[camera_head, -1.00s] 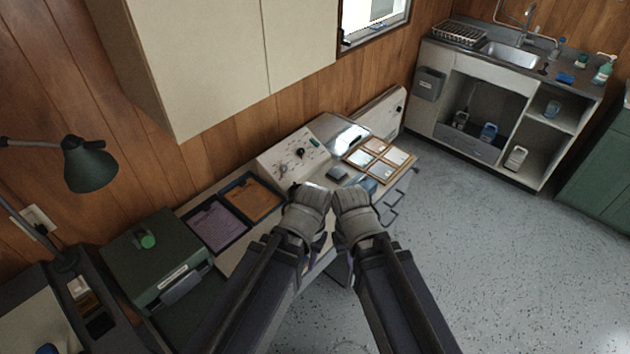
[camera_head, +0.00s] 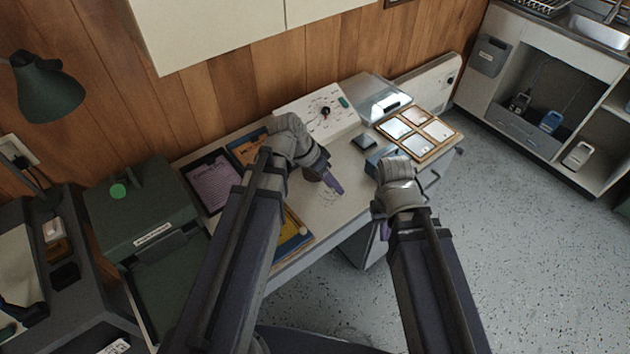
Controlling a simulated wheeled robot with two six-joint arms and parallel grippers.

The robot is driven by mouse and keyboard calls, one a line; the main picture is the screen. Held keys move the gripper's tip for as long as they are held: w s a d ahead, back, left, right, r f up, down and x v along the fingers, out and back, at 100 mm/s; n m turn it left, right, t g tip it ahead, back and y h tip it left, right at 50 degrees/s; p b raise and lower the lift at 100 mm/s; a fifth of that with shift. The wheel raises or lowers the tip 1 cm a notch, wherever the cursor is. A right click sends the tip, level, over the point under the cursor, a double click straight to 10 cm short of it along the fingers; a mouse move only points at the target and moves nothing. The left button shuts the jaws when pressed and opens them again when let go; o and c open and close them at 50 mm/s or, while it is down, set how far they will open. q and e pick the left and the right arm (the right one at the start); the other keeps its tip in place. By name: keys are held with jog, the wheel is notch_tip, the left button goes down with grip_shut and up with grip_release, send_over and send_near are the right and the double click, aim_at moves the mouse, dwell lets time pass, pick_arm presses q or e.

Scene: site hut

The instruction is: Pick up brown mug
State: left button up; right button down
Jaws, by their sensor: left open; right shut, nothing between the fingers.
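I see no brown mug in the head view; my arms hide part of the desk.
A control panel (camera_head: 318,110) and a tray of framed cards (camera_head: 419,132) stand at the back of the desk. A purple sheet (camera_head: 213,186) lies left. A dark green box (camera_head: 143,205) and lamp (camera_head: 47,88) are further left. Floor at right is clear.

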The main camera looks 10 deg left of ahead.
pick_arm(q)
jog(key=w+a+f+m+t+h+b, duration=0.15)
jog(key=w+a+t+b, duration=0.3)
jog(key=a, duration=0.45)
jog(key=w+a+f+m+t+h+b, duration=0.1)
jog(key=w+a+t+h+b, duration=0.2)
jog(key=w+a+b, duration=0.4)
jog(key=w+d+f+b, duration=0.2)
jog(key=w+d+f, duration=0.1)
jog(key=shift+w+f, duration=0.15)
jog(key=shift+w, duration=0.1)
jog(key=shift+w+d+f, duration=0.1)
jog(key=shift+w+d, duration=0.15)
jog(key=shift+d, duration=0.05)
pick_arm(e)
notch_tip(320, 180, down, 17)
jog(key=shift+r, duration=0.2)
pick_arm(q)
jog(key=shift+c, duration=0.2)
grip_shut()
